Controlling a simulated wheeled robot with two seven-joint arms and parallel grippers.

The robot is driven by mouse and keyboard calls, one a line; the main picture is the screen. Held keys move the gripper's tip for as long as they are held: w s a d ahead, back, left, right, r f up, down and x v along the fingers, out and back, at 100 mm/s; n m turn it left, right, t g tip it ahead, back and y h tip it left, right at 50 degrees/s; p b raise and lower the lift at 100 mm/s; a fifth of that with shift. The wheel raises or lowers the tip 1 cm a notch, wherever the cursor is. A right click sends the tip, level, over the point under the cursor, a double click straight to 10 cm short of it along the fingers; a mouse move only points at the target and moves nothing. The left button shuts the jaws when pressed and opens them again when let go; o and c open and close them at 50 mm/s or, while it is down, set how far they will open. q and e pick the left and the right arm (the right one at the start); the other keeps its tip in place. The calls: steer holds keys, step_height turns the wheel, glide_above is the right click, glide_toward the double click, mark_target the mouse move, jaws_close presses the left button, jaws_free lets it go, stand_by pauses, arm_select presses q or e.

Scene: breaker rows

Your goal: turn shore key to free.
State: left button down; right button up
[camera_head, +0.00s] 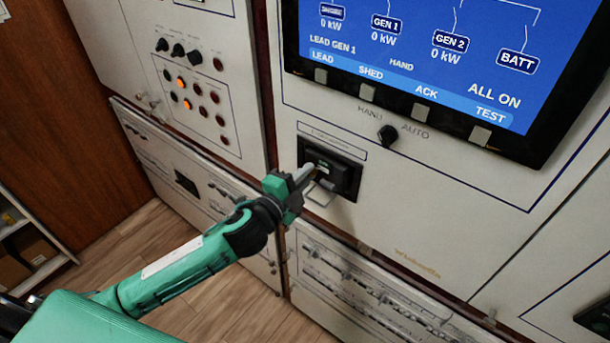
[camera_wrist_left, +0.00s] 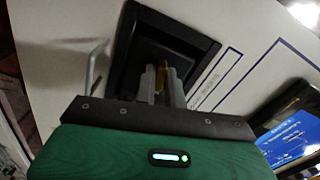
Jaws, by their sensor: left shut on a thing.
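A black recessed switch unit (camera_head: 346,181) is set in the cream panel below the screen. My left gripper (camera_head: 306,176) reaches in from the left, with its fingertips at the front of this unit. My right gripper is not in view.
A thin metal loop handle (camera_head: 320,197) sticks out just below the unit, close to the fingers. A HAND/AUTO knob (camera_head: 388,135) is up and right of it, under the blue screen (camera_head: 420,60). Knobs and lamps (camera_head: 196,90) are on the left panel.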

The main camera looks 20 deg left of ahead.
arm_select(q)
steer(key=n, duration=0.3)
steer(key=shift+n, duration=0.4)
steer(key=n+p, duration=0.1)
steer(key=n, duration=0.2)
steer(key=shift+n, duration=0.3)
steer(key=n+p, duration=0.1)
steer(key=n, duration=0.2)
steer(key=shift+n+p, duration=1.05)
steer(key=shift+n, duration=1.35)
steer(key=c, duration=1.5)
jaws_free()
steer(key=shift+s, duration=0.1)
